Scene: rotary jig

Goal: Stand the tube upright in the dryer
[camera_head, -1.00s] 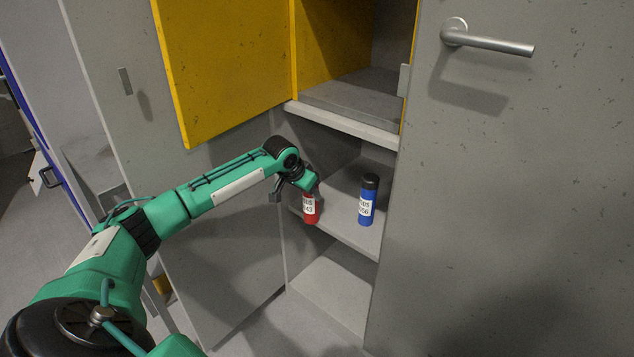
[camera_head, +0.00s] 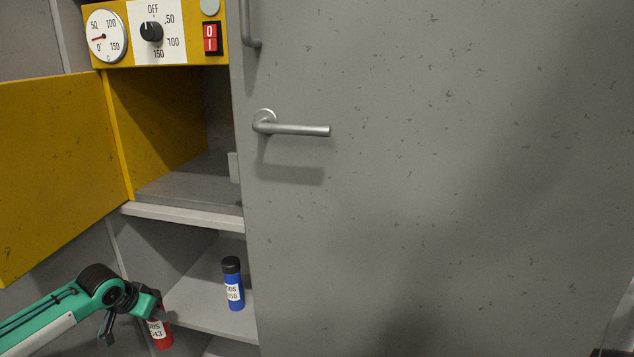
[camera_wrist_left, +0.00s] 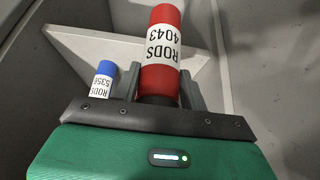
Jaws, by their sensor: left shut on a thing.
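The red tube with a black cap and a white label (camera_head: 160,331) is in my left gripper (camera_head: 150,303), low at the left in the head view. In the left wrist view the red tube (camera_wrist_left: 160,62) sits between both fingers, gripped at its black cap end. The dryer (camera_head: 165,208) is a yellow-fronted box with a dial and a red switch. Its yellow door (camera_head: 50,175) stands open to the left, and the visible part of its chamber looks empty. My gripper is below the dryer opening, by the lower shelf.
A blue tube with a black cap (camera_head: 233,284) stands upright on the lower shelf (camera_head: 205,303); it also shows in the left wrist view (camera_wrist_left: 103,80). A grey door with a lever handle (camera_head: 295,130) fills the right side, closely bordering the dryer opening.

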